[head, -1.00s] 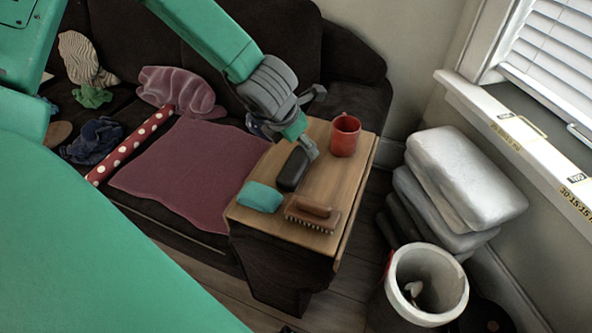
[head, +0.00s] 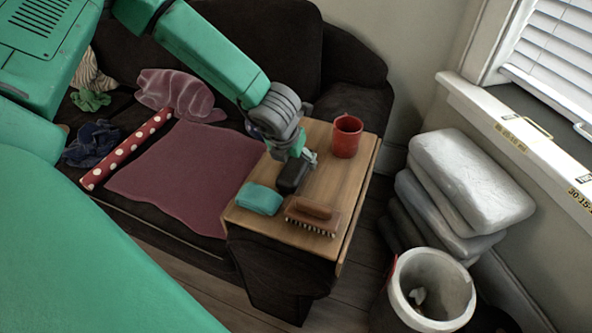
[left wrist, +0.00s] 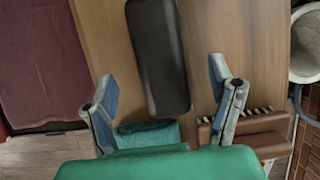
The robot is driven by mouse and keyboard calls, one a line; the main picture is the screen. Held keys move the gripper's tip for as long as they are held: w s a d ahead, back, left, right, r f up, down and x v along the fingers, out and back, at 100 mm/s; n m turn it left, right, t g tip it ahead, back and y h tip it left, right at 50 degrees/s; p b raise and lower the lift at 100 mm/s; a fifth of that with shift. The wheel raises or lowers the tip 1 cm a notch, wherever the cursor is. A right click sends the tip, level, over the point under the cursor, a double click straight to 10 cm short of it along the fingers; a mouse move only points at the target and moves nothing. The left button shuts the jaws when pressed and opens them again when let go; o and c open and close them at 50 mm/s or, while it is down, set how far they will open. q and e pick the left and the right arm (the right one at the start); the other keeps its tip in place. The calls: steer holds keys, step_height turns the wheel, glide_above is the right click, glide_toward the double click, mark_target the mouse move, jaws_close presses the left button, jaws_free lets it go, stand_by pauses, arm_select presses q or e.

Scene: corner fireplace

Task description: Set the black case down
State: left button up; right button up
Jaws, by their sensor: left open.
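The black case (head: 291,180) lies flat on the small wooden table (head: 340,190), between a teal cloth-like item and a red mug. It also shows in the left wrist view (left wrist: 158,55), long and dark with rounded ends. My left gripper (head: 300,158) is over the case's far end in the head view and hides part of it. In the left wrist view my left gripper (left wrist: 163,80) is open, with one finger on each side of the case and visible gaps between. My right gripper is not in view.
On the table, the teal item (head: 260,199) and a brown brush (head: 313,215) lie near the case. The red mug (head: 346,136) stands behind. A mauve cloth (head: 185,175) covers the sofa at left. A white bin (head: 430,290) and stacked cushions (head: 470,190) are at right.

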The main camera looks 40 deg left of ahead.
mark_target(296, 163)
arm_select(q)
steer(key=b+x, duration=0.1)
steer(key=x, duration=0.3)
steer(key=shift+w, duration=0.15)
steer(key=c, duration=1.4)
step_height(296, 163, up, 28)
steer(key=p, duration=0.8)
